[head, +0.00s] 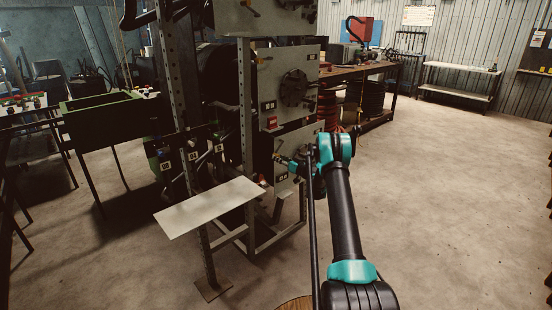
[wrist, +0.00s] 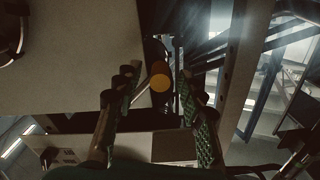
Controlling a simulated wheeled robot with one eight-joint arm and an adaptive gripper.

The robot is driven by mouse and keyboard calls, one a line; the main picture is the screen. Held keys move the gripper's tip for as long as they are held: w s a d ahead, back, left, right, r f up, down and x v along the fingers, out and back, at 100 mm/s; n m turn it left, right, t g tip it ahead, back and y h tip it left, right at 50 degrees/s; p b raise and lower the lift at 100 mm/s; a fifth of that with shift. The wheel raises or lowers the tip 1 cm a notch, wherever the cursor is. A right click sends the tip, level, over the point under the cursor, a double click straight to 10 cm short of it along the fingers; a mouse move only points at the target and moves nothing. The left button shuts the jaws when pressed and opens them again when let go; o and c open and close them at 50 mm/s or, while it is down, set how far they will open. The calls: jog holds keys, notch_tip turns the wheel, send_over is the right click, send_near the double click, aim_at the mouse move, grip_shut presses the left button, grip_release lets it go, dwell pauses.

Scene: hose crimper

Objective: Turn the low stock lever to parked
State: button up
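In the wrist view, a round orange knob (wrist: 160,83) on a short pale rod shows between my fingers; I take it to be the low stock lever. My gripper (wrist: 156,75) is open, one finger on each side of the knob, with visible gaps. In the head view my gripper (head: 281,162) is in front of the lowest grey panel (head: 304,138) of the rack. There the lever is hidden or too small to tell from the gripper, and its angle cannot be read.
Above is another grey panel (head: 300,62) with a dark round dial (head: 295,88) and a small red item (head: 271,122). A pale shelf plate (head: 210,207) juts out at lower left, near the rack's upright post (head: 245,150). The concrete floor (head: 450,190) to the right is clear.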

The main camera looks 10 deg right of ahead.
jog(key=shift+x, duration=1.55)
grip_shut()
